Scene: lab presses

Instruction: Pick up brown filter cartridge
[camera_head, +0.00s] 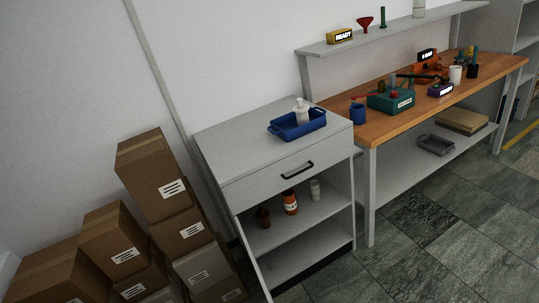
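A small dark reddish-brown object (264,217) stands on the upper open shelf of a grey cabinet, at the left. It may be the brown filter cartridge, but it is too small to tell for sure. An orange-red bottle (290,207) with a label stands to its right, and a pale grey cylinder (315,189) stands further right on the same shelf. My gripper is not in view.
The grey cabinet (225,150) has a closed drawer and a blue tray (285,133) holding a white bottle (302,111) on top. Cardboard boxes (150,178) are stacked at left. A wooden workbench (385,130) with presses stands right. The tiled floor (430,250) in front is clear.

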